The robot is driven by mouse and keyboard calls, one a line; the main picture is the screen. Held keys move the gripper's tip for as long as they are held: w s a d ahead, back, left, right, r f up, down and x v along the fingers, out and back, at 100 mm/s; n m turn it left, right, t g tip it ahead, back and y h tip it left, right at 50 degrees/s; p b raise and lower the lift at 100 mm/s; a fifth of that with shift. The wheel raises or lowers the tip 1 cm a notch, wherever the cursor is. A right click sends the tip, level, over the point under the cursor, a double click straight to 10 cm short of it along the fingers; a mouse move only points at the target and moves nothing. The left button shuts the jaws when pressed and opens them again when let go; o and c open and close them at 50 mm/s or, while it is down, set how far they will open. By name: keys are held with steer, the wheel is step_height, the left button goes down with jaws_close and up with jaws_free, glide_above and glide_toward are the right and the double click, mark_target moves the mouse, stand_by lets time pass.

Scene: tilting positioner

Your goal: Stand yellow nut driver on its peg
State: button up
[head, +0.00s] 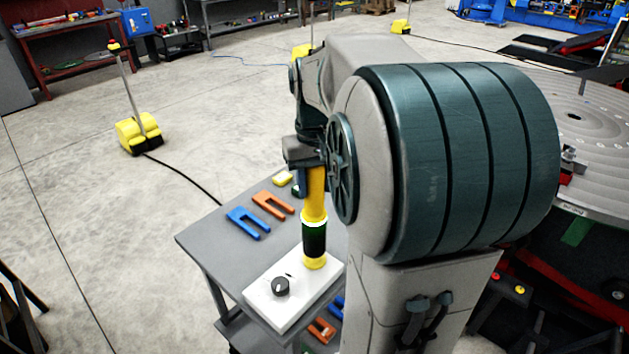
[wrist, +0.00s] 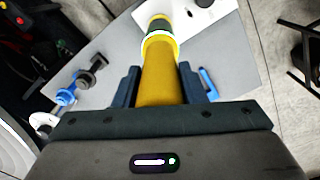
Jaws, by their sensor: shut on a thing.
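The yellow nut driver (head: 314,190) hangs upright below my gripper (head: 304,154) in the head view. Its yellow upper part meets a pale ring, then a dark green-black band and a yellow lower end. In the wrist view the driver (wrist: 160,78) lies between the two dark jaws of my gripper (wrist: 158,86), which are shut on it. In the head view its lower end overlaps the white board (head: 262,297); I cannot tell whether it touches. A peg under it is not visible. The board (wrist: 222,24) also shows at the top of the wrist view.
A black knob (head: 280,287) stands on the board. My arm covers the table's right side. The table's left corner is bare.

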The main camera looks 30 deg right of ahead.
mark_target(315, 194)
steer(key=shift+f, duration=0.15)
steer(key=shift+f+b, duration=1.15)
steer(key=shift+f, duration=0.25)
steer(key=o, duration=1.7)
steer(key=shift+c, duration=0.2)
steer(key=shift+r, duration=0.1)
step_height(315, 194, up, 7)
steer(key=p, duration=0.6)
